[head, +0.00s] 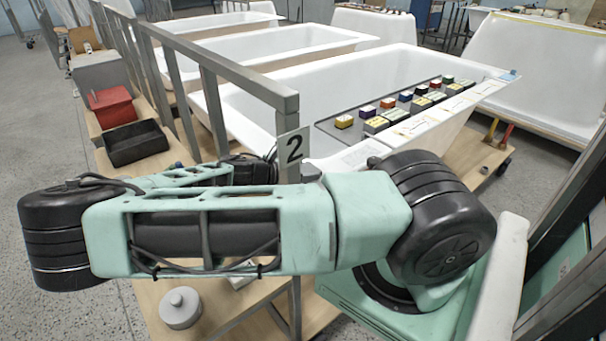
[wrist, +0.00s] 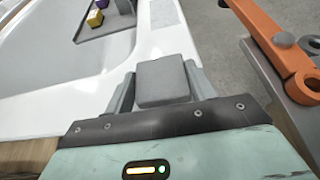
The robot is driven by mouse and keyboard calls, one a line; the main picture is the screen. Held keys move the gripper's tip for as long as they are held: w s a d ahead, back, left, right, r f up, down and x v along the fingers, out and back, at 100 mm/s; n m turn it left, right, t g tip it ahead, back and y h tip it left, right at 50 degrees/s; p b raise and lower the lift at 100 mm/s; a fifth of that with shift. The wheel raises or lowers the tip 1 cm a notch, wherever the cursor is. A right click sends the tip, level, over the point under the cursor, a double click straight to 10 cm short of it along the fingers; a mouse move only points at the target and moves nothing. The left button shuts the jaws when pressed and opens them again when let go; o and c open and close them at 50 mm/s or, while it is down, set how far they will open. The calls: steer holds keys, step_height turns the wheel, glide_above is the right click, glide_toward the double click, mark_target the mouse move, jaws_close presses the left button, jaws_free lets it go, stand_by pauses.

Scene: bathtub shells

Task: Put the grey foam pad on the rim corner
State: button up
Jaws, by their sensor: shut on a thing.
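In the wrist view, my gripper (wrist: 162,88) is shut on the grey foam pad (wrist: 163,82), a small block held between its two grey fingers. The pad is over or near the white rim (wrist: 160,35) of a bathtub; I cannot tell whether it touches. The rim's corner area lies just ahead of the pad in that view. In the head view, the nearest bathtub (head: 300,70) stands behind my arm. My arm hides the gripper and the pad there.
A dark tray (head: 375,112) of coloured blocks lies across the tub. A metal rail post with a "2" sign (head: 293,147) stands beside it. A red bin (head: 112,107) and a black bin (head: 137,144) sit on the left bench.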

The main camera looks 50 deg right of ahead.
steer(key=shift+f, duration=0.6)
steer(key=shift+f, duration=0.1)
steer(key=o, duration=1)
steer(key=shift+c, duration=0.2)
steer(key=shift+a, duration=0.15)
steer(key=v, duration=1.2)
